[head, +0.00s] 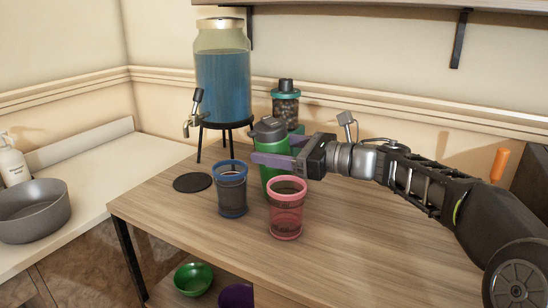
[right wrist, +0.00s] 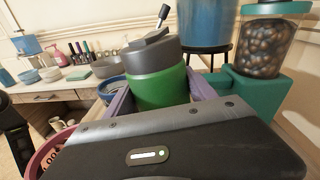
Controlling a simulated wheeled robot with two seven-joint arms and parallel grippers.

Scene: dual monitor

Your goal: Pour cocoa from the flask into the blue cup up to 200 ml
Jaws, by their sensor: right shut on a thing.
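The flask is green with a dark grey lid (head: 271,128); it stands upright on the wooden table. My right gripper (head: 276,160), with purple fingers, is shut on it around its upper body. In the right wrist view the flask (right wrist: 160,88) is between the two fingers. The blue cup (head: 232,190), see-through with a blue rim, stands on the table to the left of the flask. In the head view I cannot make out its contents. A pink cup (head: 286,210) stands in front of the flask and hides its lower part.
A glass dispenser (head: 222,85) of blue liquid stands on a black stand behind the cups. A jar with a teal lid (head: 286,105) is behind the flask. A black coaster (head: 192,183) lies left of the blue cup. The table's right front is clear.

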